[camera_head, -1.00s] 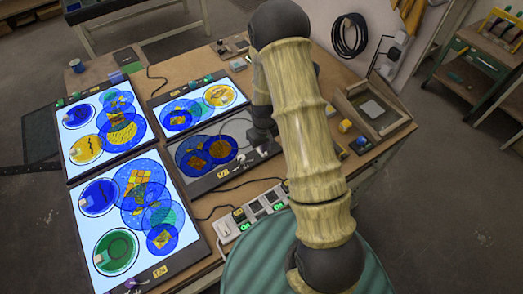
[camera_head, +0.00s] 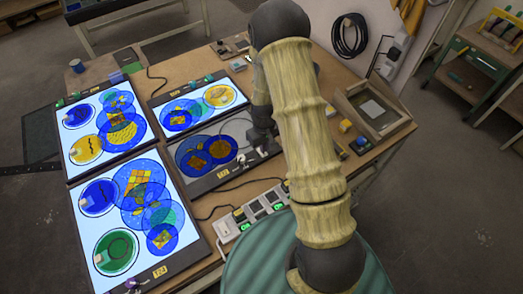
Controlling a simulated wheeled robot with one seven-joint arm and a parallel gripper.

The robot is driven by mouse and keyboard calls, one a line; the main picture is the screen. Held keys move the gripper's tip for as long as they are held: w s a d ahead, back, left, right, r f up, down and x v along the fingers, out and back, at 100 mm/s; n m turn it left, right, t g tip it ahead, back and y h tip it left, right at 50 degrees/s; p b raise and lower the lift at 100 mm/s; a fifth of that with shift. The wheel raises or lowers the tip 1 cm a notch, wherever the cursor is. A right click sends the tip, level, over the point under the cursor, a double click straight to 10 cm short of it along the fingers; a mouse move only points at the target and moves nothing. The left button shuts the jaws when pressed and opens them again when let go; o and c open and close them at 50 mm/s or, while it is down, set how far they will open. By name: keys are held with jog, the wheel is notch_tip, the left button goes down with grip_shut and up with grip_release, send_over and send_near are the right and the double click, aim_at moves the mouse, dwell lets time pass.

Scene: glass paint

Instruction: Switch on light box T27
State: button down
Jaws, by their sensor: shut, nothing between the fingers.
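An unlit light box (camera_head: 207,181) lies in the middle of the bench, its panel grey where the others glow. Its small yellow label (camera_head: 222,174) looks like T27 but is hard to read. Blue and amber glass discs (camera_head: 192,160) lie on its left part. My gripper (camera_head: 262,148) is over the right end of this box, pointing down, shut and empty. Small pale fittings (camera_head: 240,157) show on the box close by. My arm hides part of the right end, and I cannot tell whether the fingertips touch anything.
Lit light boxes with glass discs lie at the left (camera_head: 131,207), far left (camera_head: 106,150) and behind (camera_head: 192,86). A power strip (camera_head: 250,214) with green-lit switches lies in front. A wooden tray (camera_head: 376,106) stands at the right. A striped green round surface (camera_head: 255,262) is nearest.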

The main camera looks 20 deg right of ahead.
jog(key=shift+f+b, duration=0.7)
jog(key=shift+f, duration=0.2)
dwell(0.7)
jog(key=shift+r+p, duration=2.45)
jog(key=shift+r, duration=1.1)
jog(key=s+r+m+t+b, duration=0.2)
jog(key=s+r+m+b, duration=0.1)
jog(key=s+r, duration=1.1)
notch_tip(320, 180, up, 4)
jog(key=shift+s+f+m+t, duration=0.15)
jog(key=shift+s+m+t, duration=0.05)
jog(key=shift+m+t, duration=0.1)
